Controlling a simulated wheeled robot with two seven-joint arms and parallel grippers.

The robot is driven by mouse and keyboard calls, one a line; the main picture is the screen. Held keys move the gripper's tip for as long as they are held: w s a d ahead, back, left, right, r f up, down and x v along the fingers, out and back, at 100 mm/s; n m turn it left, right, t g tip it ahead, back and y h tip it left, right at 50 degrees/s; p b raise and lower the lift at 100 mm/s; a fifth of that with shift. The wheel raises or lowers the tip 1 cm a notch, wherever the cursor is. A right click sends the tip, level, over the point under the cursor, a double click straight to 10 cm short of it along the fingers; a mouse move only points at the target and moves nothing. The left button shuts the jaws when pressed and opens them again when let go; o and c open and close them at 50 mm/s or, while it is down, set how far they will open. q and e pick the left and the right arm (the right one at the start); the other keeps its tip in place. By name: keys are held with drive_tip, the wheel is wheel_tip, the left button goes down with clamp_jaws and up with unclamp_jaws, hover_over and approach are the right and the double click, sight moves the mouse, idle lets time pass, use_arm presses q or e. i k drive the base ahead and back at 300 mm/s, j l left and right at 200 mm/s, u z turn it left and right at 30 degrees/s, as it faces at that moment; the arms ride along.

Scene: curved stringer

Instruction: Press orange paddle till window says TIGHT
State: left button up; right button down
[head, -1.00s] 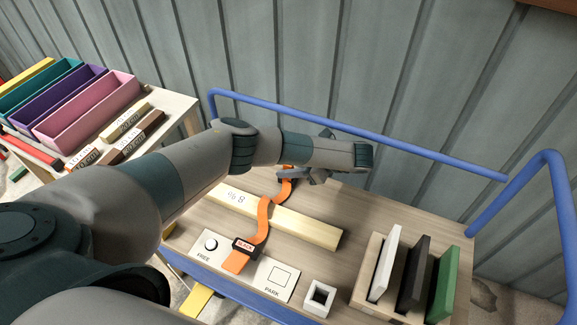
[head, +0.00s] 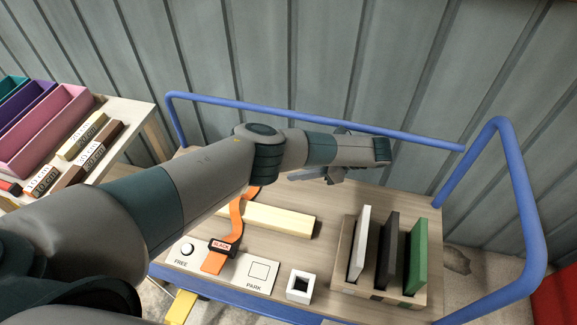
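An orange strap (head: 236,221) runs over a pale wooden bar (head: 285,220) on the cart top. At its near end is a dark buckle (head: 232,250) with a small window (head: 221,245) that appears to read SLACK in red. The orange paddle (head: 213,263) sticks out below the buckle, on a white plate beside the word FREE. My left arm crosses above the cart from the left. Its gripper (head: 330,174) is over the far part of the cart, away from the paddle and apparently touching nothing. Its finger opening is unclear. My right gripper is not in view.
A white plate (head: 257,288) has a knob (head: 187,249) and an outlined PARK square. A white square holder (head: 300,286) and a rack with white, dark and green panels (head: 417,255) stand at right. Blue rails (head: 300,115) edge the cart. Coloured bins (head: 45,130) stand left.

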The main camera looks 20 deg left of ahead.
sight(214, 263)
drive_tip(key=k, duration=1.5)
